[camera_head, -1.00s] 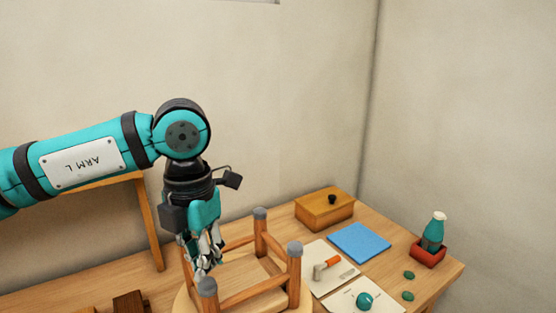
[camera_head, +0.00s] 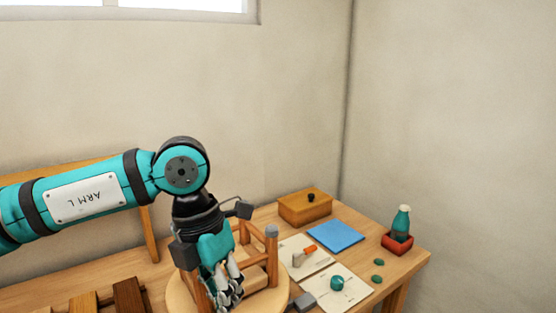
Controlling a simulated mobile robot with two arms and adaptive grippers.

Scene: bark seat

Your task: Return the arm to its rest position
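My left arm (camera_head: 85,200) reaches in from the left and bends down at a teal joint. My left gripper (camera_head: 226,290) hangs low in front of an upturned wooden stool frame (camera_head: 271,262) on a round wooden top. Its fingers overlap the frame's near legs and the lower edge of the picture. I cannot tell whether the fingers are open or shut, or whether they touch the frame. My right gripper is not in view.
A wooden box (camera_head: 305,208), blue pad (camera_head: 335,236), white sheets (camera_head: 338,288) and a teal bottle (camera_head: 401,223) in a red holder (camera_head: 397,244) stand on the table to the right. Brown slats (camera_head: 128,296) lie at lower left. A grey piece (camera_head: 303,301) shows near the bottom.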

